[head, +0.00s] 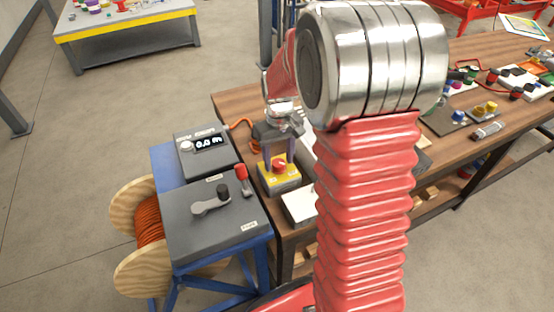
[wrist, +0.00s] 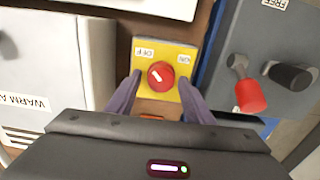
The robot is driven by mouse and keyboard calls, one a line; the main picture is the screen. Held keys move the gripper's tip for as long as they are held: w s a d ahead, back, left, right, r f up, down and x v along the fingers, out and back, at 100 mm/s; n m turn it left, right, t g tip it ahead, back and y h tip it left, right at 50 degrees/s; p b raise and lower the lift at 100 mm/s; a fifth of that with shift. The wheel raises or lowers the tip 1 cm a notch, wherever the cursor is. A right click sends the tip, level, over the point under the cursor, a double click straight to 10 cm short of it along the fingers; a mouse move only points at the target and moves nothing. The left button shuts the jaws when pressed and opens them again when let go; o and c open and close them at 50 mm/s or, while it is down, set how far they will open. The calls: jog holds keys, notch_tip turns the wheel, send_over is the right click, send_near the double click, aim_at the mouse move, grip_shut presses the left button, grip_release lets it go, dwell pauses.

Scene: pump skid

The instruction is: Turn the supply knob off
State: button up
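The supply knob is a red round knob (wrist: 161,75) with a white mark, on a yellow plate (wrist: 177,52) labelled OFF and ON. In the head view the red knob (head: 279,167) sits on top of a yellow and grey box (head: 281,184) at the bench's left end. My gripper (head: 279,159) points down over the box. In the wrist view its two fingers are apart, one on each side of the knob, with gaps visible. Whether the fingertips reach down to the knob's height I cannot tell.
A grey panel (head: 218,225) with a dark-knobbed lever (head: 212,200) and a red-handled lever (head: 242,178) stands close left of the box. A display unit (head: 203,150) is behind it. A white box (head: 299,207) stands near right. A cable reel (head: 136,250) is below.

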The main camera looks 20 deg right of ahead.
aim_at(278, 161)
jog(key=shift+o, duration=0.2)
notch_tip(278, 161, up, 14)
jog(key=shift+f, duration=0.15)
dwell(0.5)
dwell(0.5)
jog(key=s+a+r+t, duration=0.2)
jog(key=s+a, duration=0.3)
jog(key=s, duration=0.5)
jog(key=s+a+r+t, duration=0.2)
jog(key=s+a, duration=0.3)
jog(key=s, duration=0.5)
jog(key=shift+s+a+r+t, duration=0.2)
jog(key=shift+a+r+t, duration=0.15)
jog(key=shift+t, duration=0.45)
jog(key=shift+c, duration=0.2)
